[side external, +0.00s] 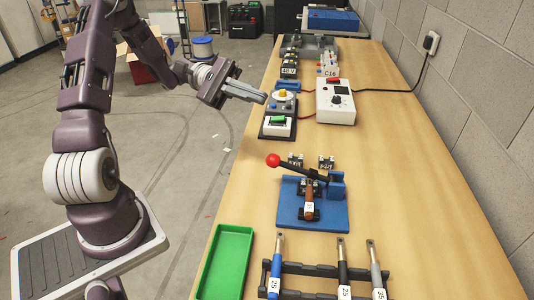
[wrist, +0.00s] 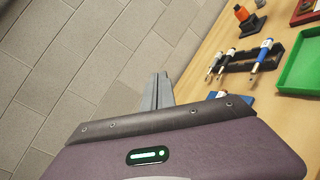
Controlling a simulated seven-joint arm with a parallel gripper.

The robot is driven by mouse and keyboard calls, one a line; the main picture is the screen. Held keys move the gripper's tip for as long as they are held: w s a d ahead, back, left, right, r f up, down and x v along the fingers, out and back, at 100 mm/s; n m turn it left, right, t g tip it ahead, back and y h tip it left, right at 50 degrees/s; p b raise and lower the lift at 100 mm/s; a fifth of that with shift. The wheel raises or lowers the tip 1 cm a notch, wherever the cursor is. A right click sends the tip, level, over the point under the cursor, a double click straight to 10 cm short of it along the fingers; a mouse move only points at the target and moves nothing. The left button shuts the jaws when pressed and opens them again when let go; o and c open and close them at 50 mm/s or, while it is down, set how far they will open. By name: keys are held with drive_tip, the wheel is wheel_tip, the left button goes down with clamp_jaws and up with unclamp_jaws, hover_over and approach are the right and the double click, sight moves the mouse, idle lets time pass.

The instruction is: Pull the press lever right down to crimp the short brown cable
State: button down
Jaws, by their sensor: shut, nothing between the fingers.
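The press (side external: 335,213) is a blue block on the bench in the side external view. Its black lever ends in a red ball (side external: 273,160) on the left, and the lever stands slightly raised towards that ball. The short brown cable (side external: 309,190) with a white tag lies in the press below the lever. My gripper (side external: 263,97) is shut and empty, well behind the press and apart from the lever, beside the yellow-knob device. Its shut fingers also show in the wrist view (wrist: 161,88), where the red ball cannot be made out.
A rack (side external: 308,269) with blue, black and grey tagged cables stands at the front. A green tray (side external: 225,262) lies left of it. A yellow-knob device (side external: 281,105) and a white box (side external: 336,101) stand behind the press. Bare bench lies right of the press.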

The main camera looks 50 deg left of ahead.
wheel_tip(320, 180, up, 4)
drive_tip(key=r, duration=0.1)
drive_tip(key=shift+w+d+f+m+g+y, duration=0.35)
drive_tip(key=shift+f+m+g+y, duration=0.5)
drive_tip(key=shift+f+y, duration=2.05)
drive_tip(key=shift+w+d+f+m+g+y, duration=0.15)
drive_tip(key=shift+d+f+m+g+y, duration=0.7)
drive_tip(key=shift+f+y, duration=2.1)
drive_tip(key=shift+w+d+f+m+g+y, duration=0.25)
drive_tip(key=shift+f+m+g+y, duration=1)
drive_tip(key=shift+f, duration=2.85)
drive_tip(key=shift+n+t+y, duration=0.25)
drive_tip(key=shift+n+y, duration=0.15)
drive_tip(key=shift+n, duration=0.15)
drive_tip(key=shift+s+a+f, duration=0.2)
drive_tip(key=shift+s+f, duration=0.05)
drive_tip(key=shift+f, duration=0.5)
drive_tip(key=shift+s+a+f, duration=0.2)
drive_tip(key=shift+s+f, duration=0.05)
drive_tip(key=shift+f, duration=0.5)
drive_tip(key=shift+r, duration=0.1)
